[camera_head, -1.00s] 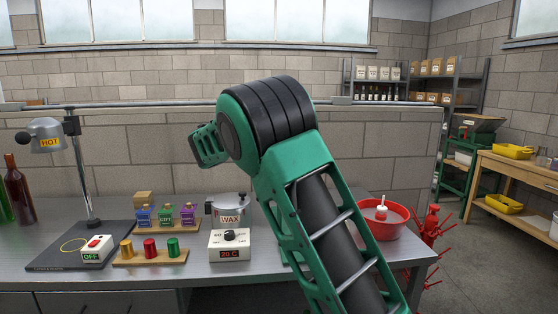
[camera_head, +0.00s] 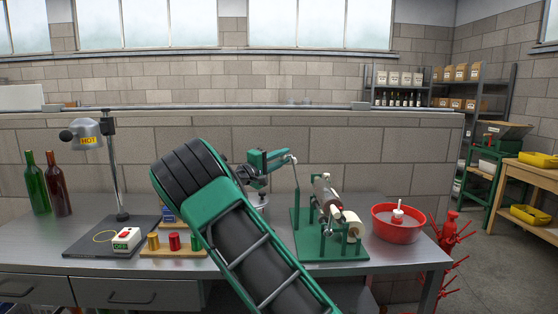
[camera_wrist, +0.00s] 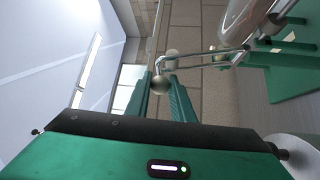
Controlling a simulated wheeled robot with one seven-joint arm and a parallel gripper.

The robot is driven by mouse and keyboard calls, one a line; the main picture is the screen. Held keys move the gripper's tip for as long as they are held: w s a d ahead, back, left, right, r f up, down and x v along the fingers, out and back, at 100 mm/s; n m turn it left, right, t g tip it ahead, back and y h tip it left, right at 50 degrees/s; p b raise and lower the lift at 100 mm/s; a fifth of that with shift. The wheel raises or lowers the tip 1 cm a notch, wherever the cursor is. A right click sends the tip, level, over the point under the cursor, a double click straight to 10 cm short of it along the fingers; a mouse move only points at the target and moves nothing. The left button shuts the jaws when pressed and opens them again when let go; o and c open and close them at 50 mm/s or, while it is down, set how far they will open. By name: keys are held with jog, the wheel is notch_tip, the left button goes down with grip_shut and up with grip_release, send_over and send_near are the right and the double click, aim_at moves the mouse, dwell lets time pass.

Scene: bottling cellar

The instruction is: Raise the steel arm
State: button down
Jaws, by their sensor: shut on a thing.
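The steel arm (camera_head: 296,178) is a thin bent rod on a green bench device (camera_head: 330,245) with rollers. It stands up from the device and bends left at its top. My gripper (camera_head: 278,157) is at that upper end. In the wrist view the steel arm (camera_wrist: 205,60) comes in from the right and ends in a round knob (camera_wrist: 160,86). The knob lies between the two green fingers of my gripper (camera_wrist: 162,92), which are shut on it. The fingers hide part of the knob.
A red bowl (camera_head: 395,228) stands right of the device. On the left are bottles (camera_head: 58,185), a lamp-like heater (camera_head: 87,134), a switch box (camera_head: 127,240) and a rack of coloured cylinders (camera_head: 165,252). My arm hides the middle of the bench. A brick wall stands behind.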

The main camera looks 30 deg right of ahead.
jog(key=shift+f, duration=0.35)
jog(key=c, duration=1.6)
grip_release()
jog(key=shift+o, duration=0.3)
jog(key=shift+r, duration=0.15)
jog(key=shift+a, duration=0.1)
jog(key=v, duration=1)
jog(key=shift+a, duration=0.4)
